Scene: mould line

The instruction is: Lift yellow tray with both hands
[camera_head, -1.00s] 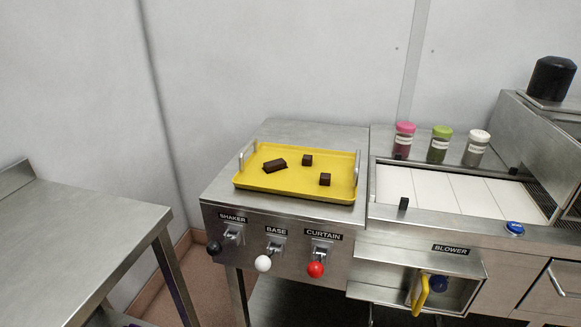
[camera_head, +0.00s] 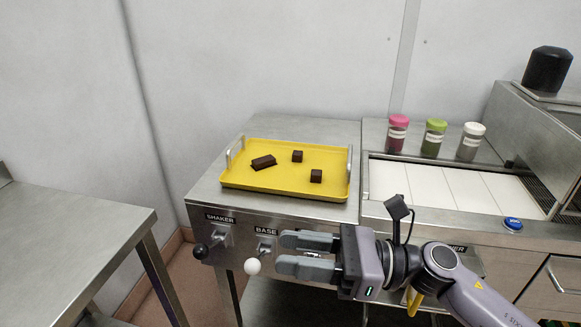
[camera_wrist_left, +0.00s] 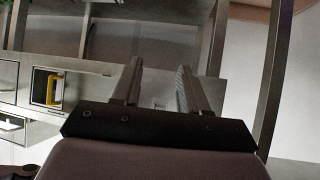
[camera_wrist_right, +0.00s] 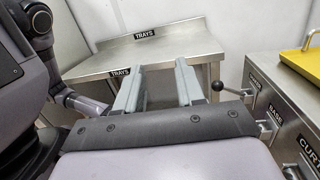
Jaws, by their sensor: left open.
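The yellow tray (camera_head: 285,184) lies on the steel machine top in the head view, with a metal handle at its left end and another at its right end. Several dark chocolate pieces, one longer than the others (camera_head: 263,162), lie in it. My right gripper (camera_head: 280,254) is open and empty, in front of and below the tray, over the machine's front panel. The right wrist view shows its two fingers (camera_wrist_right: 160,80) apart and the tray's edge (camera_wrist_right: 304,62) at the upper right. My left gripper (camera_wrist_left: 160,75) is open and empty in its wrist view and is not in the head view.
A steel table (camera_head: 70,245) stands at the left. The front panel has knobs, one black (camera_head: 201,251) and one white (camera_head: 252,266). Several lidded jars, one pink-topped (camera_head: 397,134), stand behind the white belt (camera_head: 440,188). A blue button (camera_head: 513,224) is at the right.

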